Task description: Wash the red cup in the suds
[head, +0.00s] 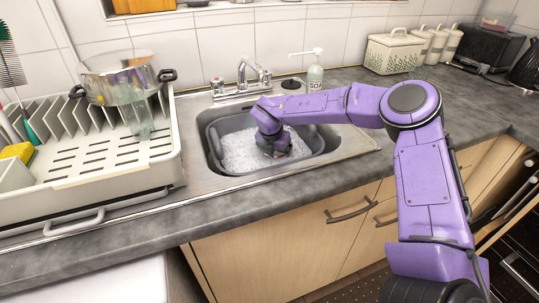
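The sink basin (212,150) is set in a steel surround, with a grey tub inside. White suds (241,156) fill the bottom of the tub. My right arm reaches in from the right, and its gripper (277,152) points down into the suds near the middle of the tub. The fingertips are small and partly hidden, so I cannot tell whether they are open or shut, or hold anything. I cannot make out the red cup; the gripper or the suds may hide it. My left gripper is not in view.
A tap (249,76) and a soap bottle (315,75) stand behind the sink. A dish rack (95,165) on the left holds a steel pot (119,75), a clear glass (139,121) and a yellow sponge (17,152). White canisters (393,51) stand at the back right.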

